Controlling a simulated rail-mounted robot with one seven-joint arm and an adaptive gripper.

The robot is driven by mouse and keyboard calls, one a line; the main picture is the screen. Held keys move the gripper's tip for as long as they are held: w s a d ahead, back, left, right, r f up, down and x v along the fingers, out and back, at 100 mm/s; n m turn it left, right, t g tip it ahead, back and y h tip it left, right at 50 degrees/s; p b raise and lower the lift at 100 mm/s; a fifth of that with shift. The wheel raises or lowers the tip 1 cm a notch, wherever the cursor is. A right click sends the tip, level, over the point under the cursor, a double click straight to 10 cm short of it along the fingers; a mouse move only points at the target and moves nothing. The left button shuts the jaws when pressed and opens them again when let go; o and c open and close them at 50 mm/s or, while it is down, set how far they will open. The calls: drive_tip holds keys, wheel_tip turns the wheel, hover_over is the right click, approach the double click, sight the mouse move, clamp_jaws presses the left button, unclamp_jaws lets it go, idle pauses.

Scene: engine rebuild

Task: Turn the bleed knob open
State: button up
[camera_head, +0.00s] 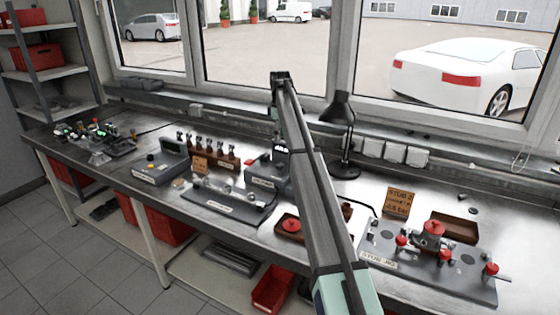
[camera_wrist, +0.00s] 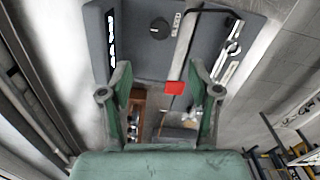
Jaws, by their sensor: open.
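A round dark knob (camera_wrist: 159,28) sits on a grey bench unit (camera_wrist: 140,62) in the wrist view, beside a small label too small to read. It is the likeliest bleed knob. A bar with a red end (camera_wrist: 175,88) runs across the unit to the right of the knob. My gripper (camera_wrist: 159,74) is open, with nothing between its green fingers. The knob appears beyond the fingertips and apart from them. In the head view the unit (camera_head: 262,182) stands mid-bench, partly hidden by my arm, and the knob cannot be made out.
A black lamp (camera_head: 344,140) stands right of my arm. A fixture with red knobs (camera_head: 433,230) is at the bench's right. A clear-tube device (camera_head: 225,195) and a grey box with a display (camera_head: 160,168) lie left of the unit. Windows close off the back.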

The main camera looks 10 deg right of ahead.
sight(280, 164)
wheel_tip(280, 164, down, 13)
drive_tip(key=p, duration=0.3)
drive_tip(key=shift+r, duration=0.15)
drive_tip(key=c, duration=1.2)
